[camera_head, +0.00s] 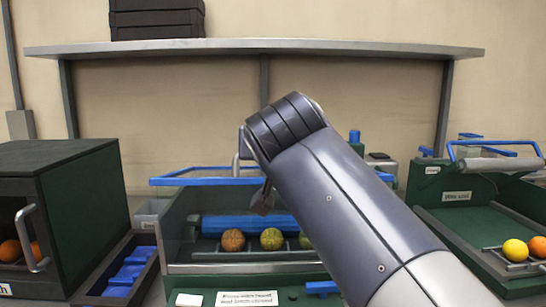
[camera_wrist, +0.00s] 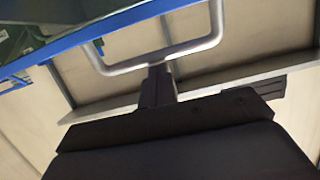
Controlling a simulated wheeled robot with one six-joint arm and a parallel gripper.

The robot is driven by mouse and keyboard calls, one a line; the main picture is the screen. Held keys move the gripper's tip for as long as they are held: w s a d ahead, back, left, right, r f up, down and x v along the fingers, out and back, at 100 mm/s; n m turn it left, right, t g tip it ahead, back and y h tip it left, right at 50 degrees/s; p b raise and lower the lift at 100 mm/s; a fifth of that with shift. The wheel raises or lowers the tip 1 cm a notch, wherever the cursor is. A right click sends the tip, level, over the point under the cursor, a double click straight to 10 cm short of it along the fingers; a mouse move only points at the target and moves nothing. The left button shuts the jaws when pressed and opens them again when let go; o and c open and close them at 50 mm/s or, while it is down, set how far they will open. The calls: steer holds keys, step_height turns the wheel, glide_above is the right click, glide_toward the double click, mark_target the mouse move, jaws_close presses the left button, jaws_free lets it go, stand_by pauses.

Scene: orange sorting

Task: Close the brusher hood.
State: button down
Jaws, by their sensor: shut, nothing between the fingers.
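The brusher (camera_head: 180,235) is the green, glass-fronted box in the middle of the head view, with a blue roller and mottled oranges (camera_head: 271,239) inside. Its blue-edged hood (camera_head: 195,181) appears raised above the box, though my arm hides its right part. A grey U-shaped handle (camera_head: 236,165) stands at the hood's edge; the same handle (camera_wrist: 205,43) shows large in the wrist view, beside the blue edge (camera_wrist: 100,28). My gripper (camera_wrist: 158,70) is shut and empty, its fingertips at the handle's bar. Whether they touch is unclear. In the head view my gripper (camera_head: 262,200) is partly hidden.
A dark cabinet (camera_head: 85,190) with a handle and oranges stands left, beside a bin of blue blocks (camera_head: 125,270). A green station (camera_head: 470,215) with a raised blue-framed handle and fruit stands right. A shelf (camera_head: 240,47) spans the wall behind.

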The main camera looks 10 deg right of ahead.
step_height(320, 180, down, 8)
steer(key=s+t+b, duration=0.1)
steer(key=s+b, duration=0.1)
steer(key=b, duration=0.7)
steer(key=shift+s+a, duration=0.15)
steer(key=shift+a, duration=0.05)
steer(key=shift+r, duration=0.1)
